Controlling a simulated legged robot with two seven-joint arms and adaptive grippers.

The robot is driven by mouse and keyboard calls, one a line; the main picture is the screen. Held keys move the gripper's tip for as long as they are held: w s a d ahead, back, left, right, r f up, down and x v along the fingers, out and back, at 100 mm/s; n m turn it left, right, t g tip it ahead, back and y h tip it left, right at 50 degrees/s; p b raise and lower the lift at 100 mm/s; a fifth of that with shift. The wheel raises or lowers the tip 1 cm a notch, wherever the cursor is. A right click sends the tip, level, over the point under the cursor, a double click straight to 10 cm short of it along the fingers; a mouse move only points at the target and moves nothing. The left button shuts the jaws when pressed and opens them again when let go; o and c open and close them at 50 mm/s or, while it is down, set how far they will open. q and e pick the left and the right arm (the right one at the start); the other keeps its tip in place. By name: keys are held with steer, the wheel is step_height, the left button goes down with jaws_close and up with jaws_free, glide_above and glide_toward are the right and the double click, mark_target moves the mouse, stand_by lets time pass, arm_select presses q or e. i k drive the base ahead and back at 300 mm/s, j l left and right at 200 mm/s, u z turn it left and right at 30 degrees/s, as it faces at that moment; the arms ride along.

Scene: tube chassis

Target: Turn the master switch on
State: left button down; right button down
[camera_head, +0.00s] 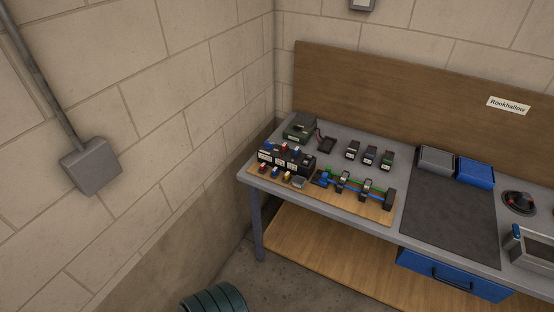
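Neither of my grippers is in view.
Wired blocks on a wooden board (378,213), a dark green box (300,127) and several small modules stand on the bench's left. Grey (436,159) and blue (475,172) bins stand behind a dark mat (450,222). A green ribbed object (214,302) is on the floor.

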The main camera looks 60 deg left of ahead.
mark_target(268, 144)
steer(key=u, duration=1.75)
steer(key=i+z, duration=0.15)
steer(key=i, duration=0.1)
